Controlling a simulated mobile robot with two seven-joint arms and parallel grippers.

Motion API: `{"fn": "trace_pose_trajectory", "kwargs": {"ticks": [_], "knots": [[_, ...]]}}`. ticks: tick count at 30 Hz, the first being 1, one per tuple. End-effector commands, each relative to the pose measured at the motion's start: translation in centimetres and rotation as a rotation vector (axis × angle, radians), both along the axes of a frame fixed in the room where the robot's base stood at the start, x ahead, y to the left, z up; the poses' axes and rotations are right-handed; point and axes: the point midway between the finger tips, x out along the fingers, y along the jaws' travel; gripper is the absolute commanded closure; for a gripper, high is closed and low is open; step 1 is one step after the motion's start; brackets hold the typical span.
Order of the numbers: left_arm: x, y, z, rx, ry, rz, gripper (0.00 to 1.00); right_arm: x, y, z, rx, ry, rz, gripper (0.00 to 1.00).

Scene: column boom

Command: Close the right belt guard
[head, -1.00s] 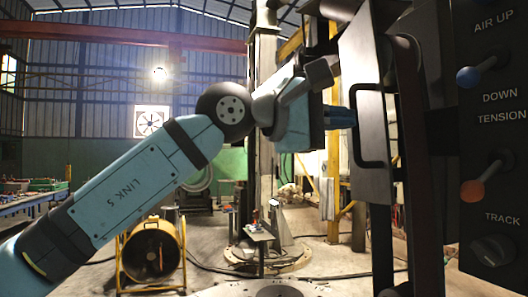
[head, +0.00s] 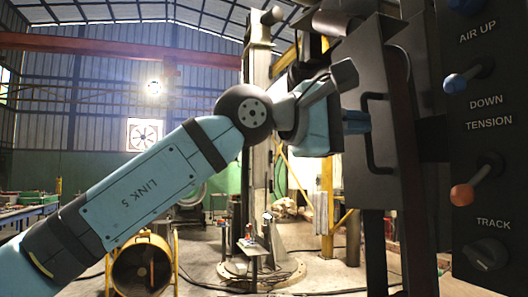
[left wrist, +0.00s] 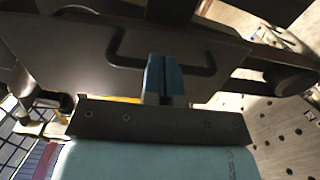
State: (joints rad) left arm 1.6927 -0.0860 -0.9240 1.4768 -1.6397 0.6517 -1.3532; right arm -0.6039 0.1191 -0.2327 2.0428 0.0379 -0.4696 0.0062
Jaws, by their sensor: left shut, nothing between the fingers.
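The belt guard (head: 384,75) is a dark flat panel at the right of the head view, seen at a steep angle. It carries a dark bracket handle (head: 367,140). My left gripper (head: 366,121) is shut and empty, its blue fingertips at the guard's face beside the handle. In the left wrist view, the fingers (left wrist: 164,66) point at the panel (left wrist: 70,50) between the legs of the handle (left wrist: 116,47). I cannot tell whether they touch the panel or the handle. My right gripper is not in view.
A dark control panel (head: 490,205) with blue and orange levers stands close at the far right. A tall column (head: 257,120) rises from a round floor base behind. A yellow-framed reel (head: 143,268) stands at the lower left.

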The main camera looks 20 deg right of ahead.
Motion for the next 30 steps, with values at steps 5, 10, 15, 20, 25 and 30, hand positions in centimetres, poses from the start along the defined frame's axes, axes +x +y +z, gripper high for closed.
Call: {"fn": "trace_pose_trajectory", "kwargs": {"ticks": [5,10,15,20,25,30], "knots": [[0.0,0.5,-0.1,-0.001,-0.001,0.000,1.00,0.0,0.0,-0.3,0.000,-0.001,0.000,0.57],[0.1,2.6,-0.4,-0.001,-0.001,0.000,1.00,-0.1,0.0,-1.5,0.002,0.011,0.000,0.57],[-1.9,5.8,0.0,-0.001,-0.006,-0.002,1.00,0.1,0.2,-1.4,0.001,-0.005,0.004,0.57],[-4.0,8.5,0.2,0.000,-0.003,-0.002,1.00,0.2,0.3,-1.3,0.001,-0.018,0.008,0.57],[-5.5,10.4,0.5,-0.001,-0.002,-0.003,1.00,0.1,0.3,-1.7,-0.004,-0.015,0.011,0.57],[-6.0,11.1,0.6,0.000,0.000,-0.002,1.00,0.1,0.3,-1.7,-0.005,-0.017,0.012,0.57]]}}
